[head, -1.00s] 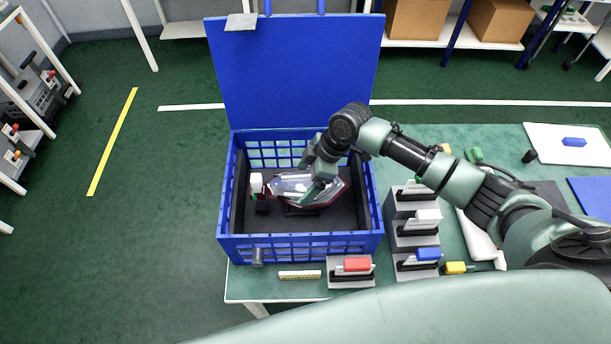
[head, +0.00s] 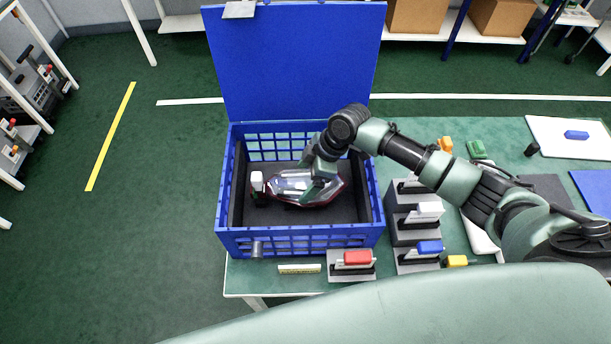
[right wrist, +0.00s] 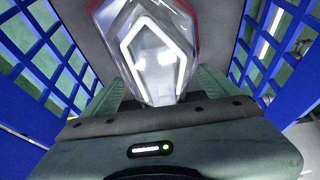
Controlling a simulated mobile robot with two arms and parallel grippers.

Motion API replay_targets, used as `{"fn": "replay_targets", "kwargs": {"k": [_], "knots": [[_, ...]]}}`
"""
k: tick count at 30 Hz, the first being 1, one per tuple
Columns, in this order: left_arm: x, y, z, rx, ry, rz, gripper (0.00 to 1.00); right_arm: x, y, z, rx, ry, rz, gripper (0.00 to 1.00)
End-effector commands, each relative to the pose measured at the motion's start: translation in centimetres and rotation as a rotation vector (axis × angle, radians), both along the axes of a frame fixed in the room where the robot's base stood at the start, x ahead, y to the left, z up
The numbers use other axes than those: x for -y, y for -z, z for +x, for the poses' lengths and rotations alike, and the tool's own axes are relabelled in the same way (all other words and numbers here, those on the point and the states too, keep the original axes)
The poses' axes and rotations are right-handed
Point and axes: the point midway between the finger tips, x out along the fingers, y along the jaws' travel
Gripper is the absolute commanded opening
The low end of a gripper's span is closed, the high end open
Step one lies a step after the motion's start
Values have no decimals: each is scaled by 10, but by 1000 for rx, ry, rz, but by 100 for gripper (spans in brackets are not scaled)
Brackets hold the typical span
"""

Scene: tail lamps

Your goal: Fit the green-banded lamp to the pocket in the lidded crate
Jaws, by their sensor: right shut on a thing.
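The lamp (head: 290,183), with a clear and dark red lens and a white end piece at its left, lies lengthwise inside the blue lidded crate (head: 300,238). My right gripper (head: 317,187) is shut on the lamp from above, near its middle. In the right wrist view the lamp's lens (right wrist: 153,55) shows between the fingers. The lamp is low over the dark foam (head: 345,214); I cannot tell whether it touches. The pocket is hidden beneath it. I cannot make out a green band clearly. My left gripper is not in view.
The crate's blue lid (head: 295,65) stands open at the back. Grey stands hold a red block (head: 357,258), a white block (head: 430,209) and a blue block (head: 430,247) in front and to the right. Crate walls surround the gripper closely.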

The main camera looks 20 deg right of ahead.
Motion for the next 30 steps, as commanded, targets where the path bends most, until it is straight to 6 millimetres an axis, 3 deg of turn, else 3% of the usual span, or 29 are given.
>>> {"fn": "replay_targets", "kwargs": {"k": [17, 30], "knots": [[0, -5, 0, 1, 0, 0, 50, -1, -2, 1, 2, -1, 3, 32], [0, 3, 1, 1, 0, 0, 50, -1, 12, 0, 1, 0, 2, 32]]}}
